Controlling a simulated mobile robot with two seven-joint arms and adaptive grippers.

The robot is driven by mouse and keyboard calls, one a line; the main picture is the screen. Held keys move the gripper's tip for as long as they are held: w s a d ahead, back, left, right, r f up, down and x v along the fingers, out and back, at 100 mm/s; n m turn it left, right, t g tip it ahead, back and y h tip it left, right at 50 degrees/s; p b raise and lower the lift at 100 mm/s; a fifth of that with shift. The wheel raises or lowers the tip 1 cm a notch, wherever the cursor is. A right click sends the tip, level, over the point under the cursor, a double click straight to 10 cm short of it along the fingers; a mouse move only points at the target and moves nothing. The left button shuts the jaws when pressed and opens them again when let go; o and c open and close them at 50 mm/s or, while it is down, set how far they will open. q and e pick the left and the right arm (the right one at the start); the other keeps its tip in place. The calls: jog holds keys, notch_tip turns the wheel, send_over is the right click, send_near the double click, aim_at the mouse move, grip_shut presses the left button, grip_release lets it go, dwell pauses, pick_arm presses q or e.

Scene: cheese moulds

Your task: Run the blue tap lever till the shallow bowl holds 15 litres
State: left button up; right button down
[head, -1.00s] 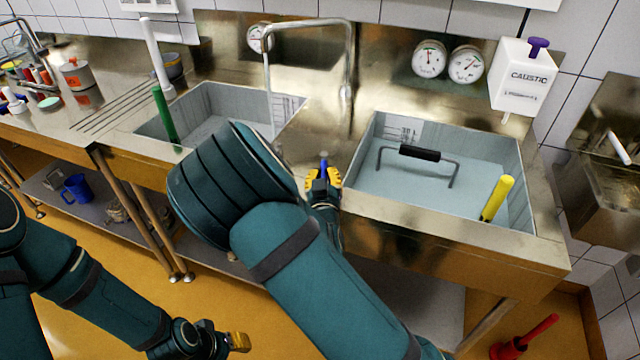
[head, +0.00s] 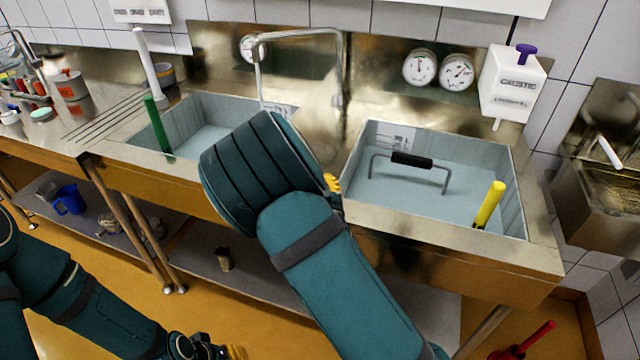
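Two sink basins are set in the steel counter, a left one (head: 205,112) and a right one (head: 510,185). I cannot tell by depth which is the shallow bowl. The tap (head: 341,70) stands between them, its spout swung over the left basin. The blue tap lever is hidden behind my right arm. Of my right gripper, only a yellow fingertip (head: 333,183) shows at the counter's front edge, so its opening is hidden. My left gripper (head: 232,352) is low at the bottom edge, away from the sinks, mostly cut off.
Round dials (head: 420,68) hang behind the right basin, and another (head: 251,48) is behind the tap. A caustic dispenser (head: 512,85) is on the wall. A green-handled tool (head: 157,125) stands in the left basin; a yellow handle (head: 489,204) and black-gripped bar (head: 411,160) are at the right.

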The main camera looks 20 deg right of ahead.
jog(key=c, duration=0.9)
grip_release()
jog(key=s+a, duration=0.1)
jog(key=s, duration=0.6)
jog(key=shift+s, duration=0.2)
jog(key=shift+o, duration=0.2)
